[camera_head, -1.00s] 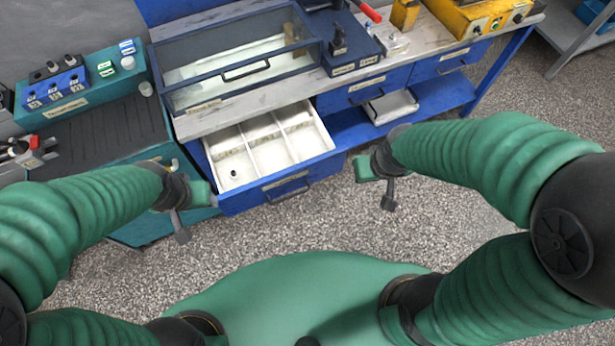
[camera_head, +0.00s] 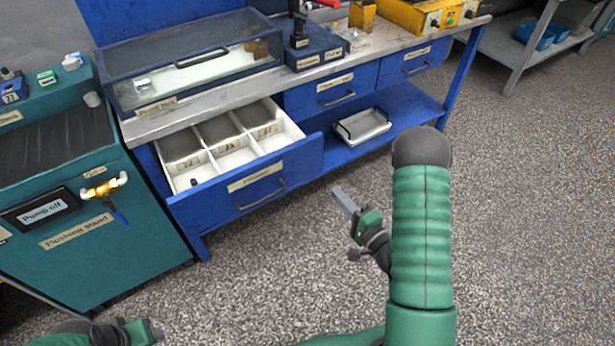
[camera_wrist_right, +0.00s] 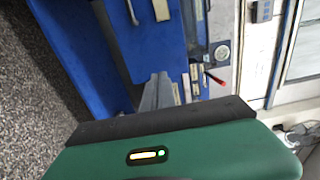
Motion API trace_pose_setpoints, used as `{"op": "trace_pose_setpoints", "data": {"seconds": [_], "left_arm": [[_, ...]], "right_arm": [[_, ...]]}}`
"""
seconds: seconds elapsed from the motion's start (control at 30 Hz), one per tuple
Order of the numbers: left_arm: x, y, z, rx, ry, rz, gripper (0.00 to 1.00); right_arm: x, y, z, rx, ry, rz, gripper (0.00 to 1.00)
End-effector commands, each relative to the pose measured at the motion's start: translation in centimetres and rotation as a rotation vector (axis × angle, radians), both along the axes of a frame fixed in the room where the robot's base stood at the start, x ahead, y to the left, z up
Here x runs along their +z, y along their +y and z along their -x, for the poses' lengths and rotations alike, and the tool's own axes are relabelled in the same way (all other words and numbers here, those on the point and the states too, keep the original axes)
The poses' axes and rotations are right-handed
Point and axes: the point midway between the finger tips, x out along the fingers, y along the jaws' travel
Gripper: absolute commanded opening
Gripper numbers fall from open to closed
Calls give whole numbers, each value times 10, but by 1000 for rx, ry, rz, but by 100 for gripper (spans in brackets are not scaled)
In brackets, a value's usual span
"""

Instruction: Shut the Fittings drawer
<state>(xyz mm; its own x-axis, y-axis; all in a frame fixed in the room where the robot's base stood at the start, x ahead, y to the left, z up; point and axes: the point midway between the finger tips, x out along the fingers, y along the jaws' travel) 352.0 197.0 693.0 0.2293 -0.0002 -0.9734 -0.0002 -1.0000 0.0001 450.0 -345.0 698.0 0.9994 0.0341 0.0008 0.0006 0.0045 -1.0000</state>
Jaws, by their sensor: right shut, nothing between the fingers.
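The Fittings drawer (camera_head: 245,188) stands pulled out at the left end of the blue bench. Its blue front has a label and a dark handle, and its white divided tray shows behind. My right gripper (camera_head: 341,196) is shut and empty, in front of the bench to the right of the drawer front, apart from it in the head view. Its grey fingers show together in the right wrist view (camera_wrist_right: 160,88), with blue bench surfaces beyond them. My left gripper (camera_head: 152,332) is only partly in view at the bottom left, and its fingers cannot be made out.
Two shut drawers (camera_head: 336,90) sit right of the open one. A tray (camera_head: 362,125) lies on the lower shelf. A glass-lidded case (camera_head: 190,62) stands on the worktop. The teal flushing stand (camera_head: 90,250) is at left. Speckled floor (camera_head: 520,200) is clear at right.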

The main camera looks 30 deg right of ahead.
Motion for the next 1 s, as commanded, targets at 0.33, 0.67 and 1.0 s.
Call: {"op": "trace_pose_setpoints", "data": {"seconds": [0.33,0.67,1.0], "left_arm": [[-14,0,0,0,1,0,52],[-26,0,1,0,1,0,52],[-25,0,0,0,1,0,52]], "right_arm": [[0,6,-74,5,-4,7,0],[0,6,-124,1,0,4,0],[2,6,-127,-1,1,4,0]]}}
